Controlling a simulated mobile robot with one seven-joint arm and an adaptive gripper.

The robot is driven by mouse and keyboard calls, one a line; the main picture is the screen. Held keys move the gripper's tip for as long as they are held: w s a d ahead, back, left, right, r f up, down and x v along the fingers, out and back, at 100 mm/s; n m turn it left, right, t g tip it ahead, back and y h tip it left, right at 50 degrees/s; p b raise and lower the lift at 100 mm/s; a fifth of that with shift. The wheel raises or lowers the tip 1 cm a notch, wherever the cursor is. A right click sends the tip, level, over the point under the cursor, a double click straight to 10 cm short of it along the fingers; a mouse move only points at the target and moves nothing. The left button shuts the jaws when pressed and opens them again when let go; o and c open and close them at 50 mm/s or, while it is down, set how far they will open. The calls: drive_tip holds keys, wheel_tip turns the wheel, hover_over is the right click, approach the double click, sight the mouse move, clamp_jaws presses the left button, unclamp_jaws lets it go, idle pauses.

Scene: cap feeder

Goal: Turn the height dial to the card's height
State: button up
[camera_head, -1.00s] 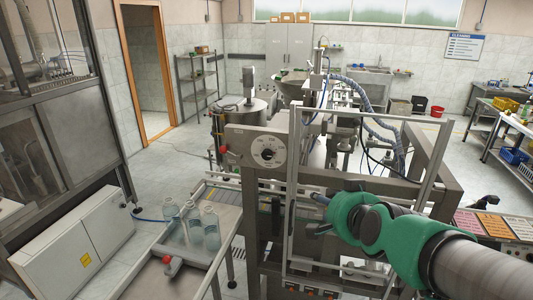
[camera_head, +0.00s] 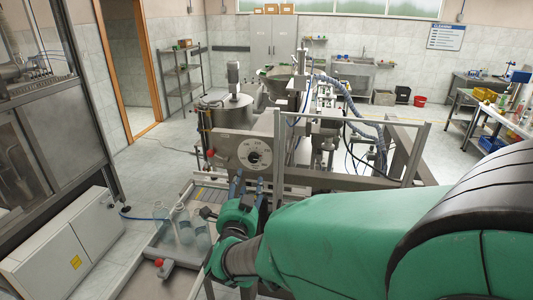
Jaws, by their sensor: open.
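The height dial (camera_head: 254,153) is a round white face with a dark centre knob, on a grey plate of the capping machine in the middle of the head view. Its markings are too small to read. My gripper (camera_head: 248,181) is just below the dial, with its two bluish fingers apart and pointing up towards it. It looks empty, and I cannot tell how far in front of the dial it is. No height card can be made out; my arm covers the lower right of the view.
Clear bottles (camera_head: 184,226) stand on a metal tray table at the lower left, by a red-ended grey part (camera_head: 164,268). A red-brown knob (camera_head: 211,152) sits left of the dial. An upright metal frame (camera_head: 278,160) stands just right of the dial.

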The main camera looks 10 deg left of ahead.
sight(253, 159)
idle(0.4)
drive_tip(key=w, duration=0.4)
drive_tip(key=w+a, duration=0.1)
drive_tip(key=w, duration=0.4)
drive_tip(key=w+p, duration=0.1)
drive_tip(key=w, duration=0.3)
drive_tip(key=shift+w+a, duration=0.35)
drive_tip(key=shift+c, duration=0.2)
drive_tip(key=c, duration=1.1)
